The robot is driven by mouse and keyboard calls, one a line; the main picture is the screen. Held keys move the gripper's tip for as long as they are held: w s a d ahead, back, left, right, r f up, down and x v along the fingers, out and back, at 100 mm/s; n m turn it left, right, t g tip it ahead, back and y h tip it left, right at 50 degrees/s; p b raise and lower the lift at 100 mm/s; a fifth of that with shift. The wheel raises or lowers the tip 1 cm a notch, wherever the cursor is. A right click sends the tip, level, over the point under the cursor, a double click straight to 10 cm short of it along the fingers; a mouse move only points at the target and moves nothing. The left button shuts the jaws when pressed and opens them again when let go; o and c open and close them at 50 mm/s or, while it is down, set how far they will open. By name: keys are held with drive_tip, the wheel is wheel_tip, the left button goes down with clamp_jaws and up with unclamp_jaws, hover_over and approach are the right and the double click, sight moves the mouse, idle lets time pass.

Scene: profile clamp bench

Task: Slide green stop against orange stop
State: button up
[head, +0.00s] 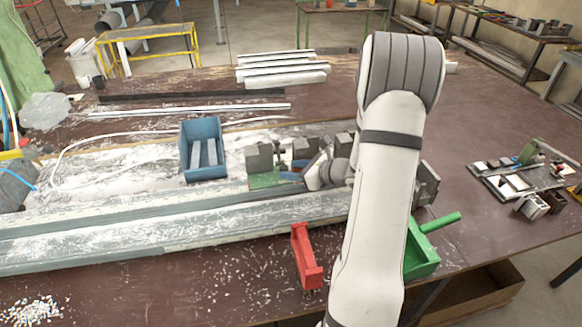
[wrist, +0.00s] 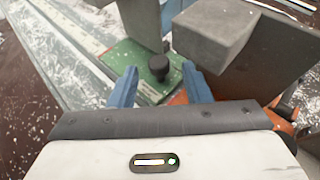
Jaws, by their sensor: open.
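The green stop (head: 263,180) has a green plate and grey blocks, and sits at the end of the long pale profile in the head view. In the wrist view its green plate (wrist: 122,58) carries a black knob (wrist: 158,68). My gripper (wrist: 159,72) is open, its blue fingertips on either side of the knob; I cannot tell whether they touch it. The orange stop (wrist: 284,113) shows only as orange parts at the right and behind the right finger, below a large grey block (wrist: 212,30). In the head view my arm hides much of this area.
A blue bin (head: 203,134) with grey pieces stands behind the profile (head: 150,237). A red bracket (head: 306,256) and a green tray (head: 421,258) lie near the bench's front edge. White shavings cover the bench.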

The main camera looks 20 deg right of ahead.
drive_tip(key=shift+w+a+f, duration=0.25)
drive_tip(key=shift+w+a, duration=0.1)
drive_tip(key=shift+w, duration=0.15)
clamp_jaws()
idle(0.3)
